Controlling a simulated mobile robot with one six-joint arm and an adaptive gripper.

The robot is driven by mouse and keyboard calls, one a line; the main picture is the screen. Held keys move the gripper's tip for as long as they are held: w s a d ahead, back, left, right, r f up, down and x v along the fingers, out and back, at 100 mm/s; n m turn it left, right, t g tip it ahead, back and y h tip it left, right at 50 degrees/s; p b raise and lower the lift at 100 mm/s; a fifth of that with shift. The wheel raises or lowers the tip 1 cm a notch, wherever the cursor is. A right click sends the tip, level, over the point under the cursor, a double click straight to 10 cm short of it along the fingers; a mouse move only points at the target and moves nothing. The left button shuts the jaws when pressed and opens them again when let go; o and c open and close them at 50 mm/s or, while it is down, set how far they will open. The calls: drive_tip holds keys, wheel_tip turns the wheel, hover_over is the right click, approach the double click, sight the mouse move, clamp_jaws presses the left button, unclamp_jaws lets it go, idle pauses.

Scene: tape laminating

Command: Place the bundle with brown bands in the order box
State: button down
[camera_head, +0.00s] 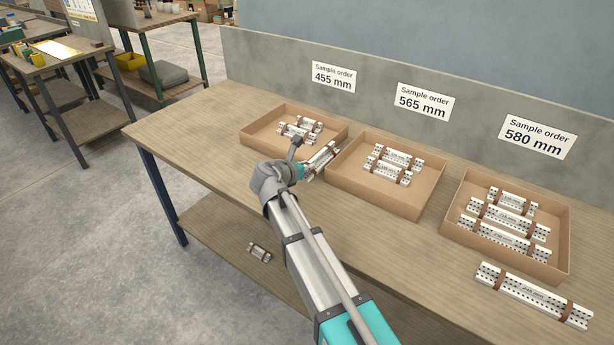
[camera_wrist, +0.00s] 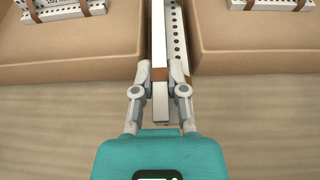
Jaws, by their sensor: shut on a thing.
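My gripper (camera_wrist: 160,82) is shut on a white perforated bundle (camera_wrist: 160,35) with a brown band; it also shows in the head view (camera_head: 322,158). The bundle points away from me, at the gap between the left order box (camera_head: 255,140) and the middle order box (camera_head: 372,199). Its height above the table is hard to tell. The right order box (camera_head: 490,254) holds several banded bundles. The left and middle boxes each hold banded bundles too. Another long bundle with brown bands (camera_head: 532,294) lies on the table in front of the right box.
Signs on the back panel read 455 mm (camera_head: 333,77), 565 mm (camera_head: 424,102) and 580 mm (camera_head: 538,136). A short bundle (camera_head: 259,253) lies on the lower shelf (camera_head: 215,228). The tabletop left of the boxes is clear.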

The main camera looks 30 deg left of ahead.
sight(306, 174)
drive_tip(key=shift+f+b, duration=1.35)
drive_tip(key=shift+f, duration=0.3)
drive_tip(key=shift+f, duration=0.1)
drive_tip(key=c, duration=0.7)
unclamp_jaws()
drive_tip(key=shift+r, duration=0.25)
drive_tip(key=shift+s+r+p, duration=0.15)
drive_tip(key=shift+s+p, duration=0.15)
drive_tip(key=shift+s, duration=0.1)
drive_tip(key=p+v, duration=0.3)
drive_tip(key=v, duration=0.6)
drive_tip(key=shift+s+r+p, duration=0.25)
drive_tip(key=shift+s+p, duration=0.05)
drive_tip(key=shift+p, duration=0.05)
drive_tip(key=shift+s+a+r, duration=0.1)
drive_tip(key=shift+s+r, duration=0.05)
drive_tip(key=shift+s, duration=0.5)
